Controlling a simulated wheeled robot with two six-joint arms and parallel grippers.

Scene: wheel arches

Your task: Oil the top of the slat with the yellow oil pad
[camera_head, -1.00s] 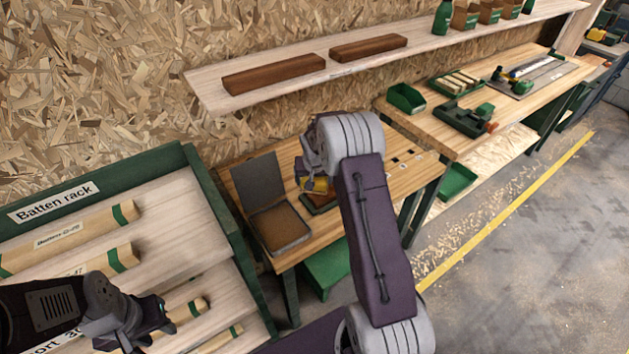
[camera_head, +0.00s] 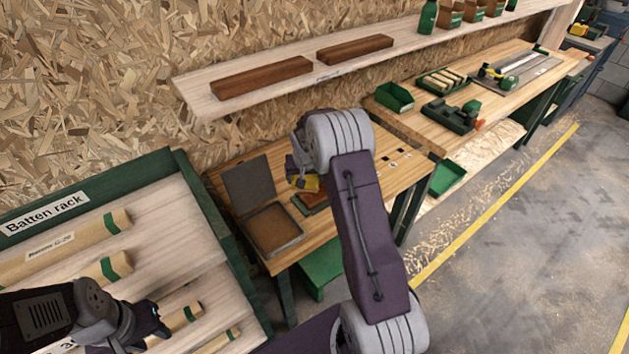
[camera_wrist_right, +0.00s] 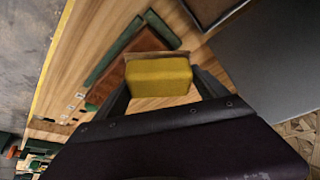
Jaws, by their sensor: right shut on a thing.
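The yellow oil pad (camera_wrist_right: 159,77) is between the fingers of my right gripper (camera_wrist_right: 162,88), which is shut on it. In the head view the pad (camera_head: 305,183) shows beside my right wrist, over the small wooden bench. The reddish-brown slat (camera_wrist_right: 150,42) lies between green strips on the bench, just past the pad in the wrist view. In the head view the slat (camera_head: 313,200) is partly hidden by my arm. I cannot tell whether pad and slat touch. My left gripper (camera_head: 152,330) is at the batten rack; its fingertips are unclear.
An open case (camera_head: 273,228) with a brown inside and raised grey lid stands on the bench, left of the slat. The batten rack (camera_head: 150,205) is at left. A shelf (camera_head: 205,98) with two dark boards runs above. A second workbench (camera_head: 425,125) holds tools at right.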

